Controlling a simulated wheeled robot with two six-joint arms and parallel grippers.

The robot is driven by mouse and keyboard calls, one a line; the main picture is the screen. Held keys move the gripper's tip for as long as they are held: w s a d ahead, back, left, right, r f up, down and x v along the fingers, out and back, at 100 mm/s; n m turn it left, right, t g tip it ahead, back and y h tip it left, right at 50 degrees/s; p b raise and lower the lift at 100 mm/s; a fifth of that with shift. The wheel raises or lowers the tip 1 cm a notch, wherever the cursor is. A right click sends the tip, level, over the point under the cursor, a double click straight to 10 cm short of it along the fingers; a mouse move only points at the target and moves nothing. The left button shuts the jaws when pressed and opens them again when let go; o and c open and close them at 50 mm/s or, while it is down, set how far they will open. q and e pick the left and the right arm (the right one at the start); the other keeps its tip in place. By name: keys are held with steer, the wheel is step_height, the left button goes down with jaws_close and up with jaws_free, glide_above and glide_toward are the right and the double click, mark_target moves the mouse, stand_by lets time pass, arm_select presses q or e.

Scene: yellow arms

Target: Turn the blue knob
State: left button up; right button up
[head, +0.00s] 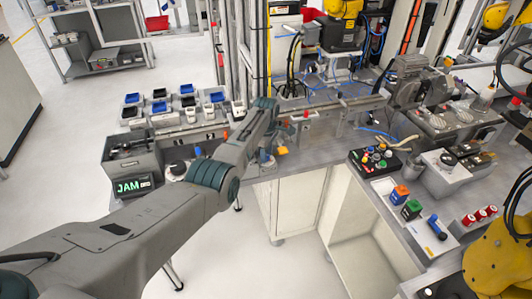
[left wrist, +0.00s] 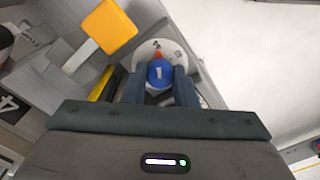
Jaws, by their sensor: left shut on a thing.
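The blue knob (left wrist: 160,74) sits on a round pale dial plate (left wrist: 181,53) in the left wrist view. A white mark shows on its face, and a small red pointer mark lies just beyond it on the plate. My left gripper (left wrist: 160,87) is shut on the knob, one dark finger on each side of it. In the head view my left arm reaches to the front edge of the bench, and the wrist and fingers hide most of the knob. My right gripper is in neither view.
An orange square part (left wrist: 109,26) stands close beside the left gripper; the head view shows an orange piece there too (head: 282,150). A grey box with a JAM display (head: 134,186) stands left. Small bins (head: 159,106) are behind it. A button box (head: 374,160) is right.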

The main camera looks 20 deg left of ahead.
arm_select(q)
steer(key=shift+w+r, duration=0.15)
stand_by(0.3)
steer(key=o, duration=0.7)
step_height(320, 180, up, 11)
steer(key=b, duration=0.2)
steer(key=shift+f, duration=0.2)
